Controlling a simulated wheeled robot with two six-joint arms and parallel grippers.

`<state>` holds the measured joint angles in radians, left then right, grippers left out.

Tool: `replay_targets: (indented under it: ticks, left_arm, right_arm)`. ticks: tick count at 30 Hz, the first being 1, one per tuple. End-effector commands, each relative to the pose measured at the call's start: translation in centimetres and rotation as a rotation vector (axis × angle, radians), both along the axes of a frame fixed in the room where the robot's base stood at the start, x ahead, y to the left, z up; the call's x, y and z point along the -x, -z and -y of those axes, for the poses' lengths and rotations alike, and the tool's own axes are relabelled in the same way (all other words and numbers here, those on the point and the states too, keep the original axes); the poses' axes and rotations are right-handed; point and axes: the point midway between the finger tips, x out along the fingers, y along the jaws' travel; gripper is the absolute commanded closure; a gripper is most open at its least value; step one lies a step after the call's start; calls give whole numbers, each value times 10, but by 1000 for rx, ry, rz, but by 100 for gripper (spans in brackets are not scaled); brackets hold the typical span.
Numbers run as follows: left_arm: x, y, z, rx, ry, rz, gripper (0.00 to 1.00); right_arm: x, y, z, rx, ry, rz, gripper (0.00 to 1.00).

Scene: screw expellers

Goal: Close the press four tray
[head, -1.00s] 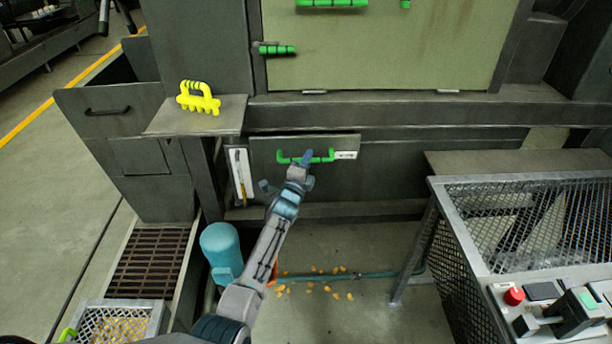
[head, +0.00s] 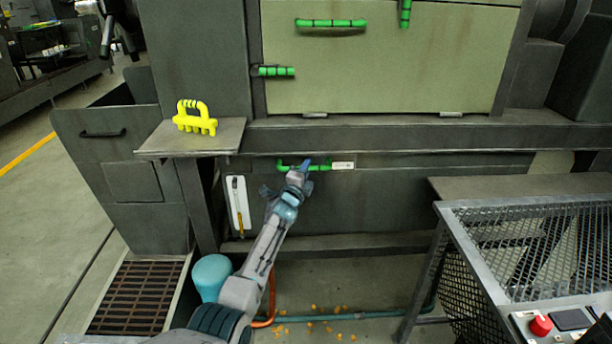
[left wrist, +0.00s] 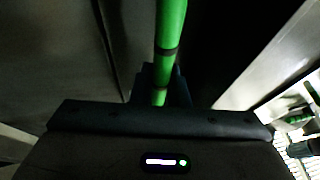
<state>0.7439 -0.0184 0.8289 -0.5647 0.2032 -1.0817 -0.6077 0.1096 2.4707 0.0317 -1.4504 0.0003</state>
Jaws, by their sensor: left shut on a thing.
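The press four tray shows as a dark grey front panel (head: 375,200) low in the press, under a long beam. A green bar handle (head: 324,167) runs along its top, with a small white label (head: 342,165) at the right end. My left gripper (head: 305,168) is shut on this handle. In the left wrist view the green handle (left wrist: 170,30) passes between the fingers, which are mostly hidden in shadow. The tray front looks nearly flush with the press body; I cannot tell whether a gap is left. My right gripper is out of view.
A shelf with a yellow tool (head: 195,118) juts out at the left. A white gauge (head: 238,205) is beside the tray. A mesh-sided bench with a red button (head: 541,325) stands at the right. A teal cylinder (head: 211,277) and pipe are on the floor below.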

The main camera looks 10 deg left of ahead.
Motion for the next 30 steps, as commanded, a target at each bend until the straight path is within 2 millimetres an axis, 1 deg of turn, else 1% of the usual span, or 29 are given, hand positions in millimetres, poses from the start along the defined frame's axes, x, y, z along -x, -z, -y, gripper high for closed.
replay_targets:
  ticks: [3,14,15,17,18,26,30]
  left_arm:
    - [-3,0,-2,-1,-2,-1,100]
    - [-4,-4,-3,0,-3,2,100]
    - [-4,-4,-3,-1,-3,3,80]
    - [-4,-4,-2,0,-3,3,68]
    - [-4,-4,-2,0,-3,2,64]
    - [-3,-2,-2,0,-2,0,64]
    - [4,-1,-2,0,-2,0,64]
  right_arm:
    - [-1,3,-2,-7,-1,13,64]
    - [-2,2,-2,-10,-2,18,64]
    - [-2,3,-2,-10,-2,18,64]
    - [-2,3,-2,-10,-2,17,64]
    - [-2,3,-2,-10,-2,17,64]
    - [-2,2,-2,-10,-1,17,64]
    - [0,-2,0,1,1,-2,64]
